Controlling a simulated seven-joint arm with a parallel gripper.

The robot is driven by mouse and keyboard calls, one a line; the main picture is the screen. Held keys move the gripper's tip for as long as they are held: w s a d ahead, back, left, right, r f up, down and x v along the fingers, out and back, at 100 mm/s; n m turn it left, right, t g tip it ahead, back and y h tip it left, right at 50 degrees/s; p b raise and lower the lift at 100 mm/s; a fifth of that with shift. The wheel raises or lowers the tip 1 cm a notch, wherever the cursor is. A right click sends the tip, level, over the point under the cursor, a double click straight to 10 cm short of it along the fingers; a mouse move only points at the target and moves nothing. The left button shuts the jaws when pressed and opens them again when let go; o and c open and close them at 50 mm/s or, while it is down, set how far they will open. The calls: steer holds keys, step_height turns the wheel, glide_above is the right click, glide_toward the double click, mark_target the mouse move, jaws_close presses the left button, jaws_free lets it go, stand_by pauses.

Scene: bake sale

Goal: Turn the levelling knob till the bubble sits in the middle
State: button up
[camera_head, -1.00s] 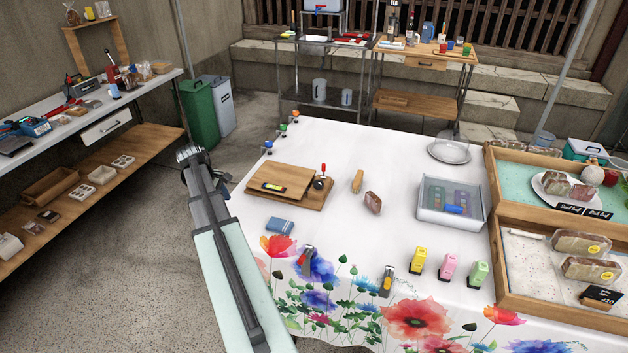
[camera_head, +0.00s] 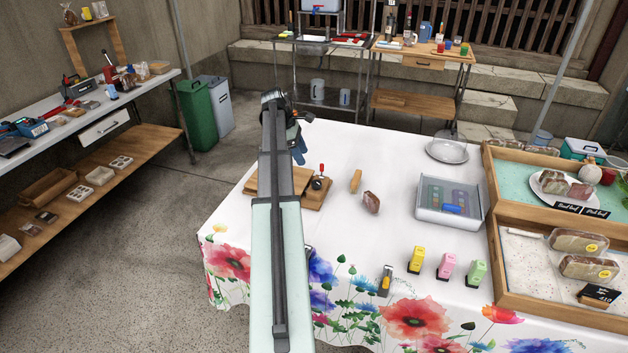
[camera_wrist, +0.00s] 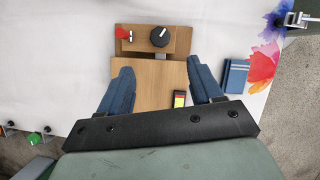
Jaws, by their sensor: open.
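The tilting wooden board (camera_head: 290,181) lies on the white cloth, partly behind my arm. It also shows in the wrist view (camera_wrist: 150,75). The black levelling knob (camera_head: 317,184) with a white pointer line sits on a raised strip at one end; the wrist view shows the knob (camera_wrist: 159,37) from above, beyond my fingertips. The spirit level (camera_wrist: 180,99) has a yellow-green vial and is partly covered by my gripper; its bubble is too small to place. My gripper (camera_wrist: 159,66) is open and empty above the board, its blue fingers apart.
A red-tipped lever (camera_wrist: 122,33) stands beside the knob. A blue book (camera_wrist: 235,73) lies beside the board. A brush (camera_head: 355,181), a wrapped loaf (camera_head: 371,202) and a clear bin (camera_head: 421,208) are to the right. Bare cloth lies between them.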

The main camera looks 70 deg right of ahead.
mark_target(316, 182)
steer(key=x, duration=1.2)
steer(key=shift+s+f, duration=0.1)
steer(key=shift+c, duration=0.5)
steer(key=c, duration=1)
steer(key=shift+o, duration=0.2)
steer(key=m+y, duration=0.1)
steer(key=m, duration=0.1)
steer(key=shift+d+m, duration=0.2)
steer(key=shift+m, duration=0.2)
steer(key=shift+d+m+y, duration=0.1)
steer(key=shift+m+y, duration=0.8)
steer(key=shift+m, duration=1.3)
